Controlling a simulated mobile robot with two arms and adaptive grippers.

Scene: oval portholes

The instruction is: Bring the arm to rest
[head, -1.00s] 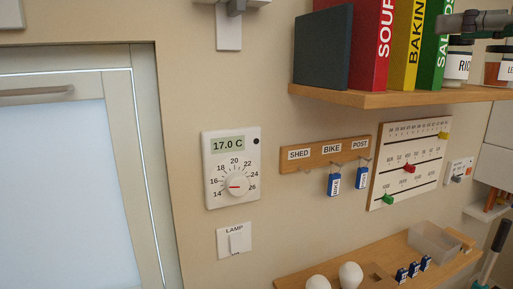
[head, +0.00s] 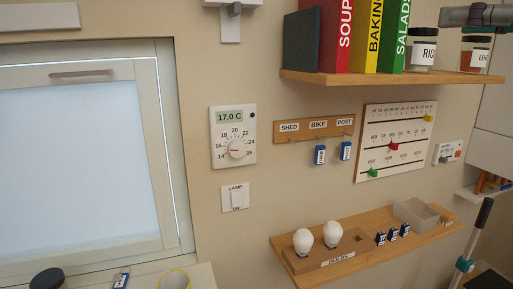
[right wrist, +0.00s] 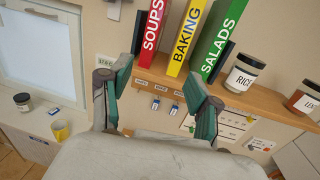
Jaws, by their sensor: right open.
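My right gripper (head: 478,15) shows only in part at the top right edge of the head view, in front of the upper shelf's right end. In the right wrist view the right gripper (right wrist: 163,82) has its two dark and green fingers wide apart, with nothing between them. Beyond the fingers are the cookbooks and the wooden shelf. My left gripper is in neither view.
The upper shelf (head: 390,81) holds books, a rice jar (head: 424,50) and another jar (head: 474,56). Below are a thermostat (head: 233,137), key rack (head: 314,130), slider board (head: 396,142) and lower shelf (head: 375,257) with bulbs. A window (head: 82,165) is at left.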

